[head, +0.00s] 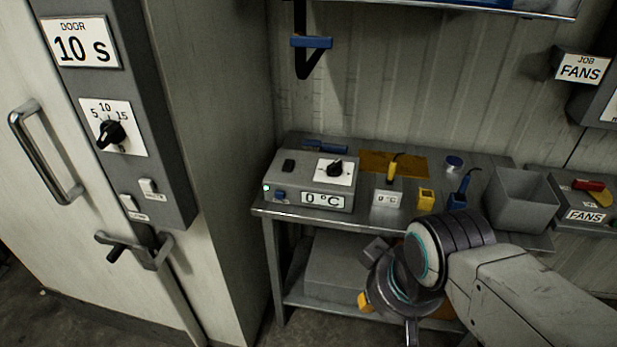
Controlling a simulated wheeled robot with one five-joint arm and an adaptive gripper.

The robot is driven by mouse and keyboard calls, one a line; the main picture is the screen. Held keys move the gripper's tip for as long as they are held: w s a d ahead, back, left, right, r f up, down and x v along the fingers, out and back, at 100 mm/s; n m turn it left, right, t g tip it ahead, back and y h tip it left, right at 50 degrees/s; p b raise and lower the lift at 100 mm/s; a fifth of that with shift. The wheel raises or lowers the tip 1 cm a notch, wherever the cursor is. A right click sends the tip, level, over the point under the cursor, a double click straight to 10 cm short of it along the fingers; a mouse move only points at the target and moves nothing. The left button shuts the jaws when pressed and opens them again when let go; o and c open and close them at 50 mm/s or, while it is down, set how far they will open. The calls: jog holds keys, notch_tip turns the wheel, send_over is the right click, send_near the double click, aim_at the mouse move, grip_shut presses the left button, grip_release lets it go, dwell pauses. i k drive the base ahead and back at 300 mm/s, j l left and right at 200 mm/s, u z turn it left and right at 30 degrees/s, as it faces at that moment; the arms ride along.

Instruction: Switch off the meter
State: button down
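A grey box (277,176) stands on the left of the bench and has a "0 °C" plate on its front. It has a black rocker switch (288,166), a black dial (335,168) on a white plate, a blue part near its front edge and a lit green lamp (266,187). A smaller box with a small display (387,199) and a yellow-handled probe stands to its right. I cannot tell which box is the meter. My gripper (372,277) is in front of the bench, below the top, apart from both boxes. Its fingers are partly hidden.
The grey bench (262,212) also holds a yellow block (426,200), a blue tool (459,196) and an open grey bin (522,204). A "FANS" box (585,210) is at the right. A tall cabinet with a handle (45,150) and "DOOR" panel (150,175) stands left.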

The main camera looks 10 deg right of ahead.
aim_at(288, 163)
jog(key=i+j+u, duration=1.1)
